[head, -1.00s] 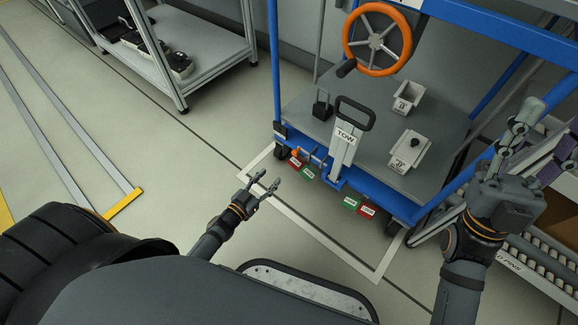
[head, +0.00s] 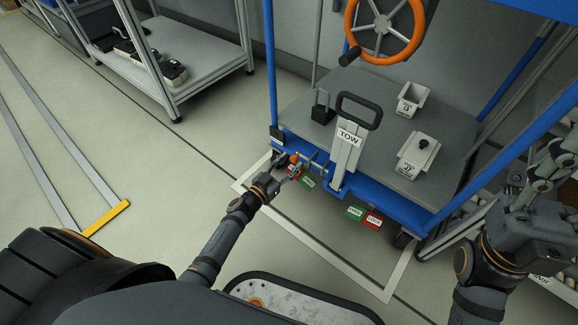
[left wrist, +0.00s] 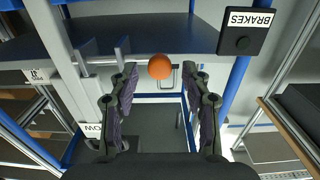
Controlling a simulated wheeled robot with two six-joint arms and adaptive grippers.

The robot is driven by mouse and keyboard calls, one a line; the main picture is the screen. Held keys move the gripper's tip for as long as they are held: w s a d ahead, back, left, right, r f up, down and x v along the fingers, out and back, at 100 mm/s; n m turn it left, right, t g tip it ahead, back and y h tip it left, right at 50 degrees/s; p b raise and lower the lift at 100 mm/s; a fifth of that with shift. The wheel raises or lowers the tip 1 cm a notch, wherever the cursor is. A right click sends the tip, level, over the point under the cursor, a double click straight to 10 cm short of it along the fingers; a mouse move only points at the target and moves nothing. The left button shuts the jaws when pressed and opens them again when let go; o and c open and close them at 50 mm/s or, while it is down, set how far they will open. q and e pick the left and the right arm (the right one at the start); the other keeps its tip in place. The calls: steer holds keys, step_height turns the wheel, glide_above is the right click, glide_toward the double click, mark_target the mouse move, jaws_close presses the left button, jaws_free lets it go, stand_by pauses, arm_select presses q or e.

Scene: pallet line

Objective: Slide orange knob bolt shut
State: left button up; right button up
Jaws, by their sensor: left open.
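The orange knob (head: 294,158) of the bolt is at the lower front edge of the blue cart (head: 400,200), left of the TOW handle (head: 348,140). In the left wrist view the orange knob (left wrist: 159,67) is ahead, between and just beyond the fingertips. My left gripper (head: 285,168) is open, its fingers pointing at the knob from the front, and nothing is between the pads.
Red and green tags hang below the cart's edge, including a green tag (head: 308,182) close to my left gripper. A BRAKES plate (left wrist: 243,32) is at the upper right in the left wrist view. An orange handwheel (head: 385,28) is above the deck. The floor at left is clear.

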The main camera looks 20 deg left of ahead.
arm_select(q)
steer(key=shift+w+d, duration=0.1)
steer(key=shift+w, duration=0.1)
steer(key=shift+c, duration=0.4)
jaws_close()
